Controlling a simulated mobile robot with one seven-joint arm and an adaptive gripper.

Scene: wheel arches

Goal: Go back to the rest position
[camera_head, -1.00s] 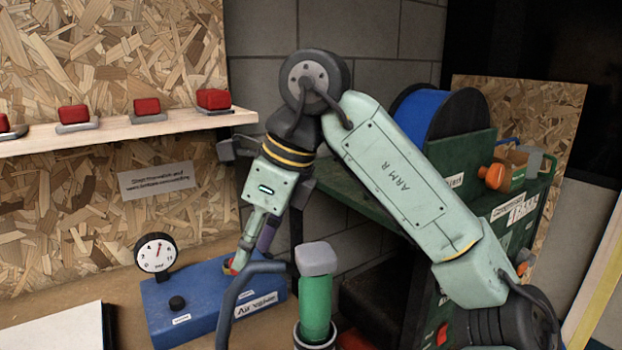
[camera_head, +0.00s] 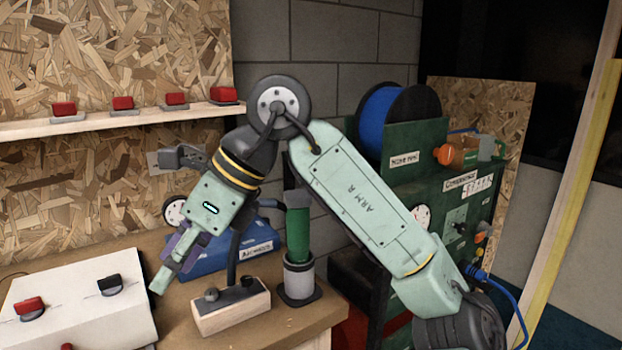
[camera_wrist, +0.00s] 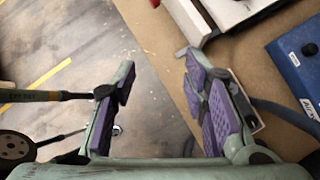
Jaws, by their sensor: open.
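My gripper (camera_head: 172,268) hangs from my bent green arm, angled down to the left, over the wooden bench in the head view. In the wrist view my gripper (camera_wrist: 158,98) is open, its purple-padded fingers well apart. Nothing is between them but the view of the floor and the bench edge. The blue valve box (camera_head: 262,243) stands on the bench behind my gripper, which partly hides it. The box also shows at the right of the wrist view (camera_wrist: 296,68).
A white panel (camera_head: 60,322) with red and black switches lies at the left. A wooden block (camera_head: 232,312) with a bent dark tube and a green cylinder (camera_head: 298,232) stand near the bench edge. A green compressor cabinet (camera_head: 440,190) stands right. Floor (camera_wrist: 60,60) shows beside the bench.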

